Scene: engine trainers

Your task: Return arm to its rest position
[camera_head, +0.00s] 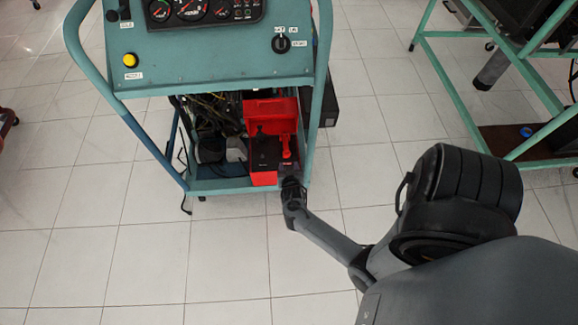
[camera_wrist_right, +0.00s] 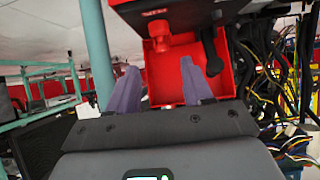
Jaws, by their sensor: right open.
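My right arm reaches from the lower right in the head view to the lower shelf of the teal engine trainer (camera_head: 205,72). My right gripper (camera_head: 292,183) is at the shelf's front edge, just in front of a dark battery-like box (camera_head: 264,156) with a red clamp or handle (camera_head: 286,150) on top. In the wrist view the right gripper (camera_wrist_right: 160,88) has its two purple-grey fingers apart with nothing held between them. The red clamp (camera_wrist_right: 158,38) and the dark box's underside or edge (camera_wrist_right: 195,10) show beyond the fingertips. My left gripper is not in view.
An open red box (camera_head: 273,116) stands behind the dark box, with loose wiring (camera_head: 212,108) to its left. The trainer's teal posts flank the shelf. Another teal-framed stand (camera_head: 440,70) is at the upper right. Tiled floor (camera_head: 130,265) lies clear at the lower left.

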